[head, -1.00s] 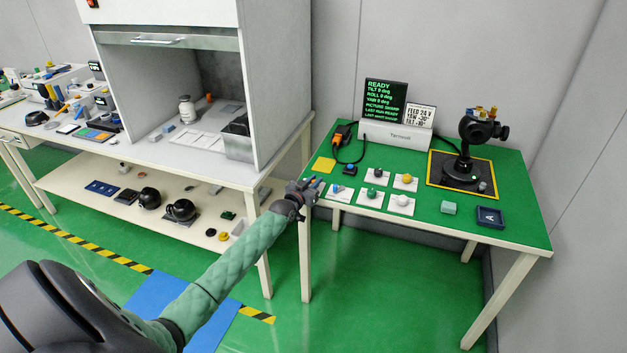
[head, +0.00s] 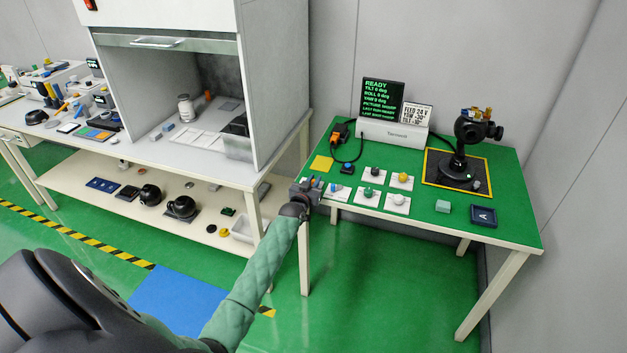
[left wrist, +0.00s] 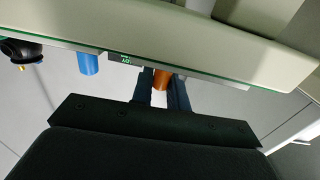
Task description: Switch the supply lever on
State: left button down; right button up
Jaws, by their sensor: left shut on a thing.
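My left gripper (head: 309,188) is at the front left corner of the green table (head: 375,222) in the head view. My right gripper is not in view.
Cards with coloured knobs, including a green one (head: 368,173) and a white one (head: 397,201), lie near the gripper. A sign reading READY (head: 382,98) and a black gimbal camera (head: 466,150) stand behind. A fume cabinet (head: 270,90) rises at left.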

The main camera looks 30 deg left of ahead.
pick_arm(q)
jog(key=shift+r, duration=0.15)
jog(key=c, duration=1.5)
grip_release()
jog(key=shift+o, duration=0.3)
jog(key=shift+s, duration=0.1)
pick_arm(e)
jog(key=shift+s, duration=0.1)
pick_arm(q)
jog(key=shift+s+d+f, duration=0.1)
jog(key=shift+s+f, duration=0.1)
jog(key=shift+s, duration=0.1)
jog(key=s+d+b, duration=0.1)
jog(key=s+b, duration=0.1)
jog(key=s, duration=0.5)
jog(key=shift+d, duration=0.15)
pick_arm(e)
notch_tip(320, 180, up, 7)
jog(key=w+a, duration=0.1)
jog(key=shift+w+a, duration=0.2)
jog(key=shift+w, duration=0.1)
pick_arm(q)
jog(key=shift+r, duration=0.1)
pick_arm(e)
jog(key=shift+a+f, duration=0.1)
